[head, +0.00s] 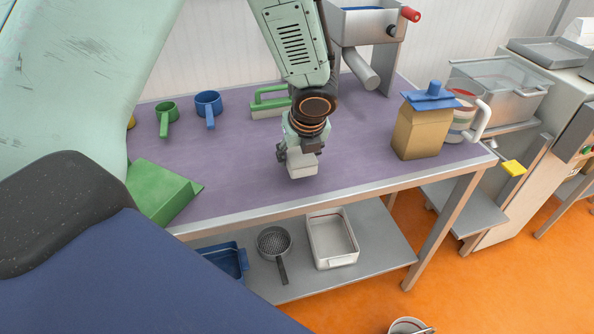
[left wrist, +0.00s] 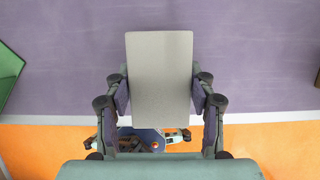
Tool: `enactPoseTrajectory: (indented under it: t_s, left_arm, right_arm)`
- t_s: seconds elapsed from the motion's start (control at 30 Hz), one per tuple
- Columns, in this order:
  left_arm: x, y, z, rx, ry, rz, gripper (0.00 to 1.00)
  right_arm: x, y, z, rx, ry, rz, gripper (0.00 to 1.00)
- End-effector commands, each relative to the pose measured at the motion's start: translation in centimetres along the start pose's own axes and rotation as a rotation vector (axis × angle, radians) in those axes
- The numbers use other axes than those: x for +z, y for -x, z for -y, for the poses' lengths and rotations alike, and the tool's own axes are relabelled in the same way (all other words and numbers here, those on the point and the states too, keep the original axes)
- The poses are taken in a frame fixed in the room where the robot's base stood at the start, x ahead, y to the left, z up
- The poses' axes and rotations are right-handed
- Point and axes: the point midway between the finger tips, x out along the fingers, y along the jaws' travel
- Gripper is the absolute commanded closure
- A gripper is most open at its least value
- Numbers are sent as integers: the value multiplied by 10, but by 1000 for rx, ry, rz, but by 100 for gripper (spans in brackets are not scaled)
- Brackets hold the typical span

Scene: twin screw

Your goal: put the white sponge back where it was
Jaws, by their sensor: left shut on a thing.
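The white sponge (head: 302,166) is a pale block held in my left gripper (head: 300,152) near the front edge of the purple table top (head: 236,172). In the left wrist view the sponge (left wrist: 160,78) shows as a light grey rectangle, with the fingers of my left gripper (left wrist: 160,98) closed on its two long sides. The sponge is over the purple surface; whether its underside touches the table cannot be told. My right gripper is not in view.
A green scoop (head: 162,190), green cup (head: 166,112), blue cup (head: 208,104) and green-handled brush (head: 268,104) are on the left and back. A brown bag (head: 422,132) with a blue top and a white jug (head: 466,122) stand at right. The middle front is clear.

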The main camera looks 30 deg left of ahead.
Motion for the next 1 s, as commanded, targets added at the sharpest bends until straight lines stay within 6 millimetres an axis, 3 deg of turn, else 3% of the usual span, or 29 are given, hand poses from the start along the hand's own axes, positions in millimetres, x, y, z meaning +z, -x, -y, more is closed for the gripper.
enactPoseTrajectory:
  t_s: [0.03,0.2,0.7,0.73,1.0]
  left_arm:
    - [-6,-13,-1,2,-1,-2,74]
    - [-14,-31,-2,1,0,-2,74]
    - [-17,-37,-4,1,1,-1,74]
    - [-16,-36,-4,1,1,-1,42]
    - [-16,-36,-4,1,1,-1,22]
  right_arm:
    - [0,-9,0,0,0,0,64]
    - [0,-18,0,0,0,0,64]
    - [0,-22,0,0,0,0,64]
    - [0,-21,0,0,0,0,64]
    - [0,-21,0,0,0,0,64]
